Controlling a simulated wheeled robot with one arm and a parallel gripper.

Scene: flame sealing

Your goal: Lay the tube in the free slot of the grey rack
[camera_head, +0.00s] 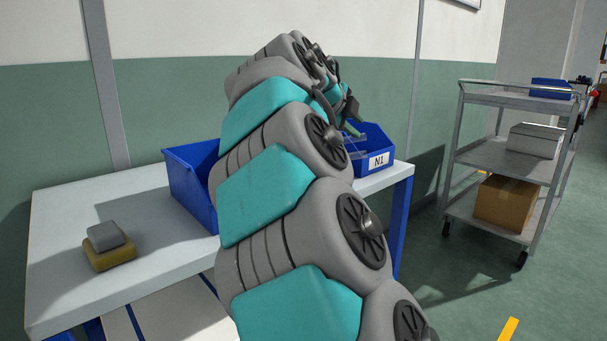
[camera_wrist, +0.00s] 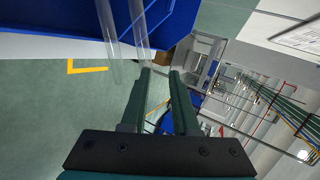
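Clear tubes lie in the blue bin labelled N1 (camera_head: 378,160); one clear tube (camera_head: 357,152) shows at its open side, just below my gripper (camera_head: 350,122). In the wrist view, clear tubes (camera_wrist: 108,35) cross the blue bin (camera_wrist: 60,20) at the upper left, some sticking out past its edge. My gripper (camera_wrist: 160,75) has its two dark green fingers apart with a clear gap between them, and no tube shows between them. The tube ends are close to the left fingertip; I cannot tell whether they touch. I cannot make out the grey rack; my arm hides part of the table.
A second blue bin (camera_head: 190,182) stands on the white table (camera_head: 165,240), partly behind my arm. A grey block on a yellow-brown block (camera_head: 108,252) lies at the table's left. A metal cart (camera_head: 490,155) with boxes stands on the right.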

